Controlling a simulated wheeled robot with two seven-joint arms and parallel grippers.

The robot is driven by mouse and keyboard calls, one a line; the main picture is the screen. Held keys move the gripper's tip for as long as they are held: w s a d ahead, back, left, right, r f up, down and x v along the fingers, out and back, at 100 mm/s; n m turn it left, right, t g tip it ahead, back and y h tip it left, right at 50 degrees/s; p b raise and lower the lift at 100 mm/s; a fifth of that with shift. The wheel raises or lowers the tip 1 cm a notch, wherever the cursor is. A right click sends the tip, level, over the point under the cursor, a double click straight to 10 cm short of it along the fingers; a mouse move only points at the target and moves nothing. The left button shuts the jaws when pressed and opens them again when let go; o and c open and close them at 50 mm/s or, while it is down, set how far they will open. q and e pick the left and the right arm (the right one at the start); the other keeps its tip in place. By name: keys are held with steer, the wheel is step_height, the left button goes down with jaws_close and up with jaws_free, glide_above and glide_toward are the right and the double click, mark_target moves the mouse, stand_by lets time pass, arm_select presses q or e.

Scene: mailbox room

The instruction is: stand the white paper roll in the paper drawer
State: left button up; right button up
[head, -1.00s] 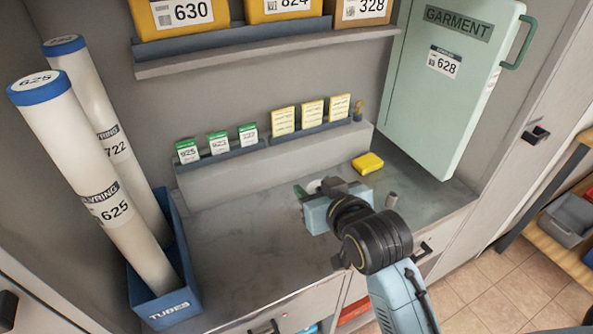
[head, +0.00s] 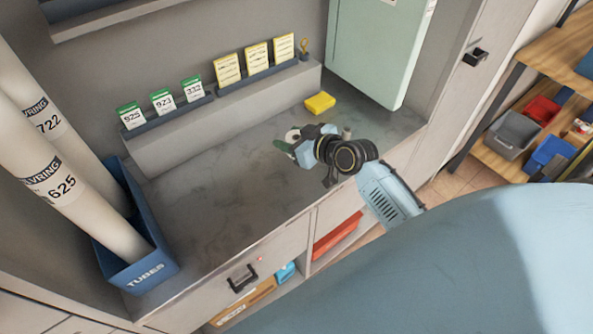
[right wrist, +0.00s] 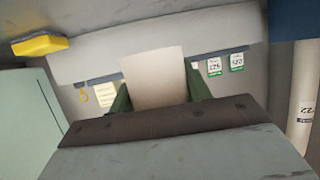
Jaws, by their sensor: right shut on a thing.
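My right gripper (head: 290,144) is above the grey counter, its green fingers shut on the white paper roll (head: 292,135). In the right wrist view the roll (right wrist: 153,76) is a plain white shape between the two green fingers of the gripper (right wrist: 155,98); its lower part is hidden. A drawer front with a dark handle (head: 242,278) is under the counter and looks shut. I cannot tell from a label whether it is the paper drawer. My left gripper is not in view.
A blue tubes bin (head: 150,277) holds two long tubes at the left. A yellow block (head: 320,102) lies near the ledge with its several cards. A green garment case (head: 375,50) stands behind. The counter's middle is clear. Shelves (head: 500,165) with bins are at the right.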

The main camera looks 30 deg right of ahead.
mark_target(292, 171)
step_height(292, 171, down, 10)
steer(key=b, duration=0.3)
steer(key=shift+r, duration=0.2)
steer(key=shift+f, duration=0.25)
steer(key=o, duration=1)
steer(key=shift+r, duration=0.1)
